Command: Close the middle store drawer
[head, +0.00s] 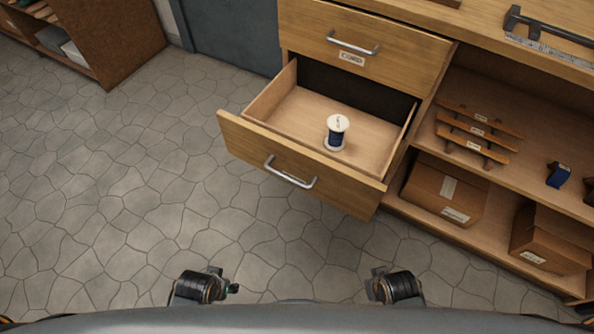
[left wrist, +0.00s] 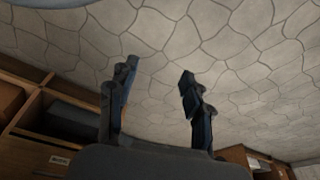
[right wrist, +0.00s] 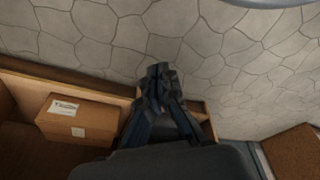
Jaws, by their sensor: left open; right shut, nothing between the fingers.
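The middle store drawer (head: 300,168) is pulled open from the wooden cabinet, below a shut top drawer (head: 375,45). Its front has a metal bar handle (head: 290,174). A spool of blue thread with white ends (head: 336,133) stands upright inside it. My left gripper (left wrist: 158,85) is open and empty over the floor; in the head view only its arm's dark end shows at the bottom. My right gripper (right wrist: 159,72) is shut with nothing in it. Both are apart from the drawer, on the near side of it.
Right of the drawer are open shelves with cardboard boxes (head: 445,190), wooden strips (head: 480,131) and a small blue item (head: 558,175). A caliper (head: 545,30) lies on the cabinet top. Another wooden shelf unit (head: 110,40) stands at upper left. The stone floor (head: 120,190) left of the drawer is clear.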

